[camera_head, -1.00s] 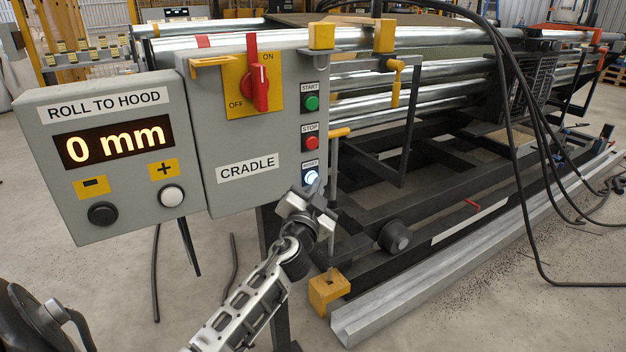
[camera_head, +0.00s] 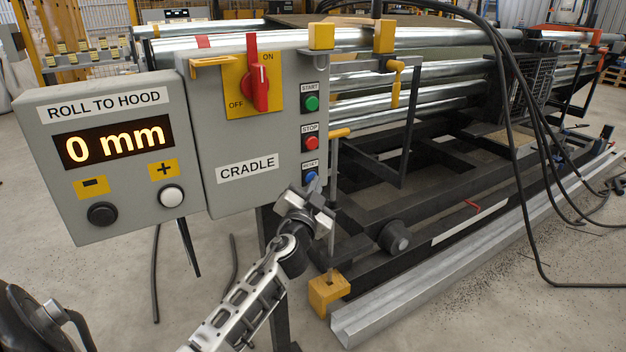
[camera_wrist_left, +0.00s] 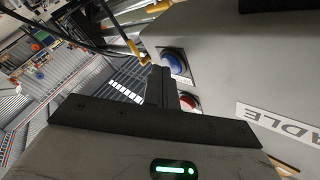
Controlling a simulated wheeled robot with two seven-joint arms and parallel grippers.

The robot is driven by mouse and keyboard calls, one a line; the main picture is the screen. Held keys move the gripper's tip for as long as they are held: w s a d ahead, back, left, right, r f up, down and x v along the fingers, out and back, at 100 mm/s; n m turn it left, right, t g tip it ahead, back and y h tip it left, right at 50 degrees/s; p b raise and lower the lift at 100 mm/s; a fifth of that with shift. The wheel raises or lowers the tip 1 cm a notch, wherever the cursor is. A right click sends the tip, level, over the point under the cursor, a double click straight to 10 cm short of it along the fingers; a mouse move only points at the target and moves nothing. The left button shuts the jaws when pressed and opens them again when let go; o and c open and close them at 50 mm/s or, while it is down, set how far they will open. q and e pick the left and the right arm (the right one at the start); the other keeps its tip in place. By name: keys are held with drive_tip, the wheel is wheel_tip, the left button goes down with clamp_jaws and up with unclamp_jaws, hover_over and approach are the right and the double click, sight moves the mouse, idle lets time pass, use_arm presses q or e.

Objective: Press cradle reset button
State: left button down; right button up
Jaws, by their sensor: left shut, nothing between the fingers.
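The blue reset button (camera_head: 311,178) is the lowest on the side face of the grey cradle control box (camera_head: 235,190), under the red stop button (camera_head: 311,143) and green start button (camera_head: 312,103). It looks unlit. My left gripper (camera_head: 316,192) is shut and empty, with its tips just below and in front of the reset button. In the left wrist view the closed fingers (camera_wrist_left: 161,75) end close beside the blue button (camera_wrist_left: 173,62). I cannot tell whether they touch it. The red stop button (camera_wrist_left: 188,102) is partly hidden by the fingers. My right gripper is not in view.
A roll-to-hood box (camera_head: 100,220) reading 0 mm is joined to the left of the cradle box. The red rotary switch (camera_head: 259,85) points up toward ON. A yellow-handled rod (camera_head: 333,200) stands close right of my gripper. Metal rollers (camera_head: 440,75) lie behind.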

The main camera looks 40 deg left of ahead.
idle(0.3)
use_arm(q)
drive_tip(key=shift+s+d, duration=0.3)
drive_tip(key=shift+d, duration=0.45)
drive_tip(key=d, duration=0.1)
drive_tip(key=s+d, duration=0.1)
drive_tip(key=d, duration=0.1)
drive_tip(key=s+d, duration=0.1)
drive_tip(key=shift+d+b, duration=0.3)
idle(0.7)
